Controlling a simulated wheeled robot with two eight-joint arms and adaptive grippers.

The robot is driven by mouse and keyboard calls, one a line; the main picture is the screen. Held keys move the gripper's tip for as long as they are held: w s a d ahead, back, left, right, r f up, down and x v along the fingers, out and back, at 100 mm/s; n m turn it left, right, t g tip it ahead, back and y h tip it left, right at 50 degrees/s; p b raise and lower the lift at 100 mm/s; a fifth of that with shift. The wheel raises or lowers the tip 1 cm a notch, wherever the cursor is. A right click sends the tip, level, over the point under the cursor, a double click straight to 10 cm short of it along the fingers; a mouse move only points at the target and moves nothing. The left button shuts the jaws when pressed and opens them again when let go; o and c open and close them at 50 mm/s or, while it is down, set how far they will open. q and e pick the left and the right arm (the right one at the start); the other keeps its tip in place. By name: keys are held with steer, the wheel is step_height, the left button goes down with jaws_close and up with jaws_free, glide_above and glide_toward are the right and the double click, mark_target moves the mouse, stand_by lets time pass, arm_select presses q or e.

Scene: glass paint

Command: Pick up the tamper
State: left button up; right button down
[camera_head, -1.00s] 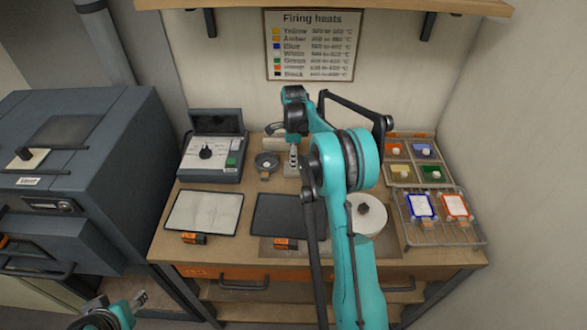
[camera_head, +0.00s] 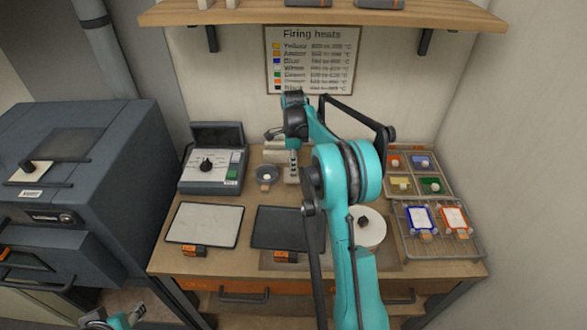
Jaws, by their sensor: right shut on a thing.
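My right gripper (camera_head: 291,143) is over the back middle of the bench, between the control box and my own arm. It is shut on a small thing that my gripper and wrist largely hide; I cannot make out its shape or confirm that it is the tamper. A slim metallic part (camera_head: 292,165) shows just below the gripper, close to the bench top. I cannot tell whether it touches the bench. Part of my left arm shows at the bottom left edge, too cut off to read its gripper (camera_head: 128,319).
A small dark bowl (camera_head: 266,173) stands just left of the right gripper. A control box (camera_head: 212,178), a white panel (camera_head: 204,224), a dark panel (camera_head: 275,229), a round white disc (camera_head: 370,237), a wire rack (camera_head: 440,247) and a compartment tray (camera_head: 417,172) crowd the bench. A kiln (camera_head: 80,190) stands left.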

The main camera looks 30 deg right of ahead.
steer(key=s+d+r+p, duration=0.2)
steer(key=s+d+r, duration=0.3)
steer(key=s+r, duration=0.3)
steer(key=shift+s+d, duration=0.2)
steer(key=shift+s, duration=1)
